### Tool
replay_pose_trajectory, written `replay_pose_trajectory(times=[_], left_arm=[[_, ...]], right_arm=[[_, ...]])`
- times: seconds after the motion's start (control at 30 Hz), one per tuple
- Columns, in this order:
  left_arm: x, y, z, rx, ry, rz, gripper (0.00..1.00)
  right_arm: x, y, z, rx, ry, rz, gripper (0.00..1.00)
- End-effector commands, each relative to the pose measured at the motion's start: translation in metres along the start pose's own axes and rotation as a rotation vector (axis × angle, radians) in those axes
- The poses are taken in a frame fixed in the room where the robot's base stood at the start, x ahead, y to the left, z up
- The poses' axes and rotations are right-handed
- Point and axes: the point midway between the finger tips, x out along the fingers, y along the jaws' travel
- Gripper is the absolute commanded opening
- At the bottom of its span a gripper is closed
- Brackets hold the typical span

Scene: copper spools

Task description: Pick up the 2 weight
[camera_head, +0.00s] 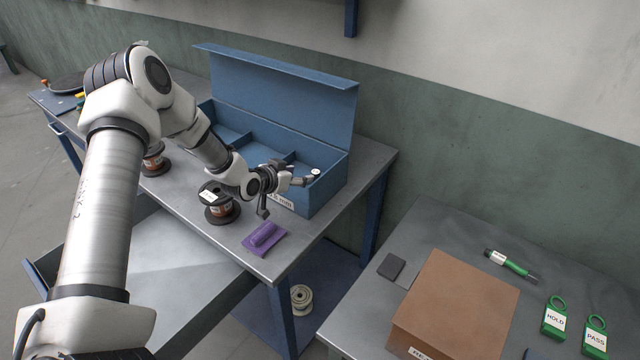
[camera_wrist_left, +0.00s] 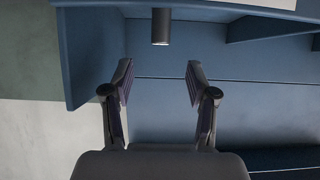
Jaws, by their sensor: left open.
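A small thing with a white top (camera_head: 316,172) shows at the right end of the blue box, just beyond my left gripper; I cannot read a number on it. In the left wrist view a dark upright cylinder (camera_wrist_left: 161,26) stands ahead, between the lines of the two fingers; it looks like the same thing, the likely weight. My left gripper (camera_head: 287,197) is open over the front right part of the box. In the left wrist view its fingers (camera_wrist_left: 159,75) are apart with nothing between the tips. My right gripper is not in view.
The blue box (camera_head: 275,88) has dividers and a raised lid behind. Copper spools (camera_head: 219,212) and a purple pad (camera_head: 264,238) lie in front.

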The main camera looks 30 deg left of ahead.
Motion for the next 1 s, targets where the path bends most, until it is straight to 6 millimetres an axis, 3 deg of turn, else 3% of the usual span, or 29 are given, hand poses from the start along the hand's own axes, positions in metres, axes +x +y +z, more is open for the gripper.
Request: replay_pose_trajectory(times=[0.07, 0.33, 0.5, 0.77, 0.83, 0.93, 1.0], left_arm=[[0.008, -0.001, 0.006, 0.004, 0.002, -0.002, 0.58], [0.041, -0.001, 0.002, 0.006, 0.001, -0.001, 0.58], [0.072, -0.001, 0.003, 0.007, 0.002, -0.001, 0.58], [0.081, -0.001, 0.004, 0.000, 0.003, -0.001, 0.58], [0.081, -0.001, 0.004, 0.000, 0.003, -0.001, 0.40], [0.081, -0.001, 0.004, 0.001, 0.003, -0.001, 0.05], [0.081, -0.001, 0.004, 0.001, 0.003, -0.001, 0.00]], right_arm=[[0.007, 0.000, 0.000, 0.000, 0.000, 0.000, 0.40], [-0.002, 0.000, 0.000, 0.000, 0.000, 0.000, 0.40], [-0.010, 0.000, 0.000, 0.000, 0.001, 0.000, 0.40], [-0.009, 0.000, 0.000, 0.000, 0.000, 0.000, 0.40], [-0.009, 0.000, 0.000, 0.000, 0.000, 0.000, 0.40], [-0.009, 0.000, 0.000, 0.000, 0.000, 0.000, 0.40], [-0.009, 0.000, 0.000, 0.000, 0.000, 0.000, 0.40]])
